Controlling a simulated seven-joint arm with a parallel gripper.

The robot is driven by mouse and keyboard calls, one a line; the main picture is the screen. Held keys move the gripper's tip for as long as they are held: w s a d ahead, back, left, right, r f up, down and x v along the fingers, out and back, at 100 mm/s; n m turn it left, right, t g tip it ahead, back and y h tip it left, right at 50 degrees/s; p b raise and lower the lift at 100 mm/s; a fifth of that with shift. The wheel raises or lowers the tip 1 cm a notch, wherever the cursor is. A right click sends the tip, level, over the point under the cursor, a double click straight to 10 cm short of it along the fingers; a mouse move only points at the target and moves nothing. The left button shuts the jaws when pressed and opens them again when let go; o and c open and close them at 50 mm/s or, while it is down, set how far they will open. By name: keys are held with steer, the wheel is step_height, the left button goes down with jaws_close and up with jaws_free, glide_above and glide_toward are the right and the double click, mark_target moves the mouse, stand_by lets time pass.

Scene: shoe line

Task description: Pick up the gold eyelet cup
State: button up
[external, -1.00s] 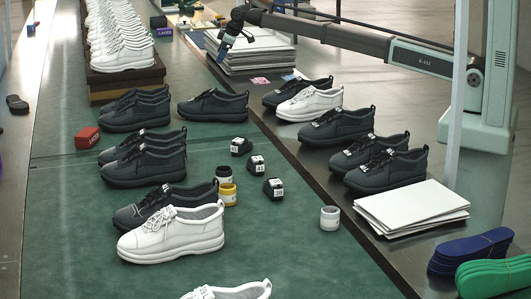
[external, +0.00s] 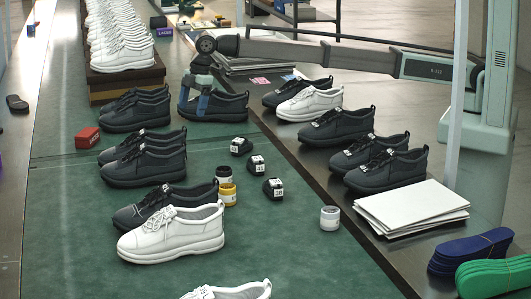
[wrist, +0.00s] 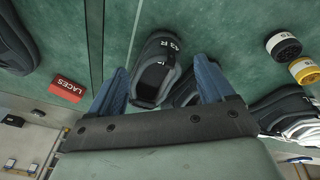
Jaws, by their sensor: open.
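My gripper (external: 203,104) is well behind the cups, over a dark shoe (external: 228,105). Its blue fingers are spread apart with nothing clearly held. In the wrist view a dark shoe (wrist: 157,60) shows between the fingers (wrist: 163,82); contact cannot be told.
Dark shoes (external: 145,165) and a white shoe (external: 172,234) stand left of the cups. Small black labelled blocks (external: 257,164) and a pale cup (external: 330,217) are to the right. A red box (external: 87,138) is at left. The front right mat is clear.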

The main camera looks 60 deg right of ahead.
steer(key=s+a+n+g, duration=0.1)
steer(key=s+a+n, duration=0.2)
steer(key=s+a, duration=0.95)
steer(key=n+g, duration=0.1)
steer(key=n, duration=0.1)
glide_toward(227, 186)
step_height(227, 186, down, 5)
steer(key=shift+f, duration=0.2)
steer(key=shift+a+f, duration=0.25)
steer(key=shift+f, duration=0.6)
steer(key=shift+a+f, duration=0.2)
steer(key=shift+f, duration=0.7)
steer(key=shift+a+f, duration=0.25)
steer(key=shift+f, duration=0.6)
steer(key=c, duration=1.2)
